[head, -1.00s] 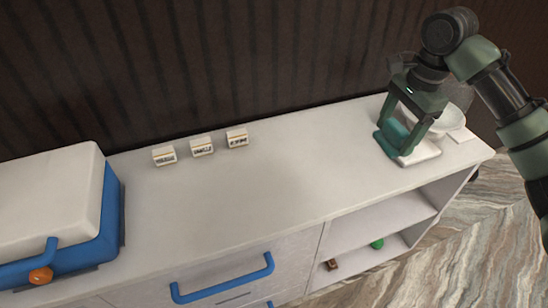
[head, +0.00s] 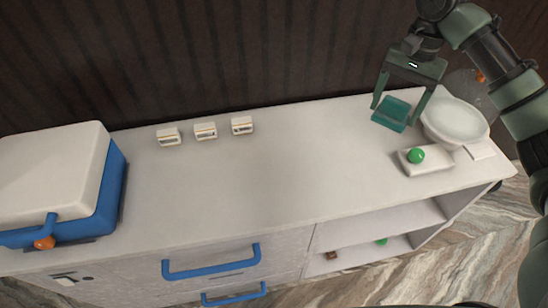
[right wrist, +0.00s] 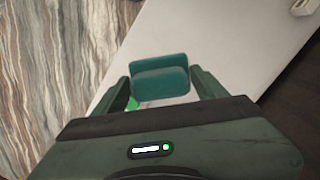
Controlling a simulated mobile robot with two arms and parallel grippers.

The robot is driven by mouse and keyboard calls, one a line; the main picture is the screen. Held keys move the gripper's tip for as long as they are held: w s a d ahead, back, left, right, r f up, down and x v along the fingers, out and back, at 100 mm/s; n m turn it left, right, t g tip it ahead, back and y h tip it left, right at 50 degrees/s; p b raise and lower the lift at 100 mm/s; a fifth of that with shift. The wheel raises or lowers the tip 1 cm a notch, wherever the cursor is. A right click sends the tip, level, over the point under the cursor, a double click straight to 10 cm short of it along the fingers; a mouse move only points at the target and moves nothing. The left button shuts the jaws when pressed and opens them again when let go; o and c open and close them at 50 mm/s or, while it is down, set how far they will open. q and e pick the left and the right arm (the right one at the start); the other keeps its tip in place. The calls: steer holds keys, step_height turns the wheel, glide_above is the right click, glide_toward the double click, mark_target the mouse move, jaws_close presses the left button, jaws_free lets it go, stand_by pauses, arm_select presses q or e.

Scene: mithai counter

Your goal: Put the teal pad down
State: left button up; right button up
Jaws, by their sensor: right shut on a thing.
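The teal pad (head: 391,113) is a small block at the right end of the white counter, near its back edge. My right gripper (head: 399,116) is shut on it, with a finger at each side. In the right wrist view the pad (right wrist: 160,77) sits between the fingertips (right wrist: 160,82). I cannot tell whether its underside touches the counter. My left gripper is in neither view.
Three small labelled blocks (head: 205,131) stand along the back. A blue and white box (head: 110,190) is at left. The counter's middle is clear.

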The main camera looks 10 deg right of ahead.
mark_target(385, 118)
steer(key=shift+r, duration=0.1)
steer(key=shift+a+n, duration=0.15)
steer(key=shift+n, duration=0.15)
steer(key=f, duration=0.2)
steer(key=f+b, duration=0.1)
steer(key=f, duration=0.1)
steer(key=shift+w+a, duration=0.2)
steer(key=shift+a, duration=0.2)
step_height(385, 118, down, 11)
steer(key=shift+d+f+p, duration=0.1)
steer(key=shift+d+p, duration=0.05)
steer(key=shift+p, duration=0.55)
step_height(385, 118, down, 4)
steer(key=shift+s, duration=0.1)
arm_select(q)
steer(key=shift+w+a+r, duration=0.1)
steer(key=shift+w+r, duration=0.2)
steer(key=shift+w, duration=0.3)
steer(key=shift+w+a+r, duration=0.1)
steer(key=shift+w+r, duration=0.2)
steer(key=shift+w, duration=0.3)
arm_select(e)
steer(key=shift+f, duration=0.5)
arm_select(q)
steer(key=shift+p, duration=0.3)
arm_select(e)
steer(key=o, duration=1.2)
steer(key=shift+f, duration=0.1)
